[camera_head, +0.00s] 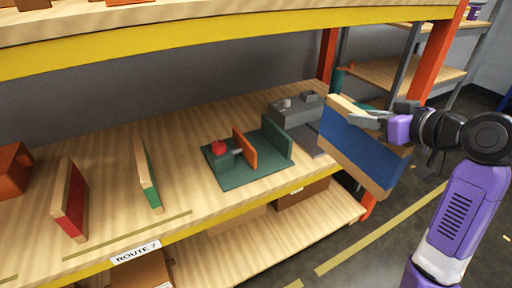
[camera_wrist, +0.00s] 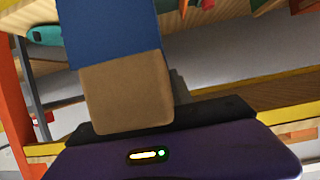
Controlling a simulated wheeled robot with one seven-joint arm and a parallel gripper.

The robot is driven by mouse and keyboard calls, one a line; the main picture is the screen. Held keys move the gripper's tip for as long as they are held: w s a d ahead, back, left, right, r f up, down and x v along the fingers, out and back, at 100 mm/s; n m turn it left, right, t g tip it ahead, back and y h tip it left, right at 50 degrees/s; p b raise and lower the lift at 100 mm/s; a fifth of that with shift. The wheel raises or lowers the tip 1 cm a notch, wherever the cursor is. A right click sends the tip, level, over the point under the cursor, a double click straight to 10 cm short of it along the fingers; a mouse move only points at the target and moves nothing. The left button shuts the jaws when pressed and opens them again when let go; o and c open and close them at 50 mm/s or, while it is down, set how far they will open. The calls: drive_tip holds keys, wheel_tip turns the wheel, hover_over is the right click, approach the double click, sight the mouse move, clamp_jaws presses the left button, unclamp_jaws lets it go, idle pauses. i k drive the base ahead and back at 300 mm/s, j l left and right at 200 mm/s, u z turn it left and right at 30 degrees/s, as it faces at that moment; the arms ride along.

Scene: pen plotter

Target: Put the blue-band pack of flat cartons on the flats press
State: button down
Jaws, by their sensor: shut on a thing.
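The blue-band pack of flat cartons (camera_head: 358,148) is a tan slab with a wide blue band. It is tilted in the air at the right, in front of the shelf's right end. My gripper (camera_head: 378,118) is shut on its upper edge. In the wrist view the pack's blue band (camera_wrist: 108,30) and tan end (camera_wrist: 126,95) fill the upper left, and the fingertips are mostly hidden. What looks like the flats press (camera_head: 250,160) stands on the shelf left of the pack. It has a green base, a green upright wall, an orange plate and a red knob.
A red-band pack (camera_head: 70,200) and a green-band pack (camera_head: 148,175) stand upright on the left of the wooden shelf. A grey machine (camera_head: 292,112) sits behind the held pack, partly hidden. An orange post (camera_head: 440,55) and the yellow upper beam (camera_head: 200,38) bound the opening.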

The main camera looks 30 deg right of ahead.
sight(268, 146)
drive_tip(key=i, duration=1.35)
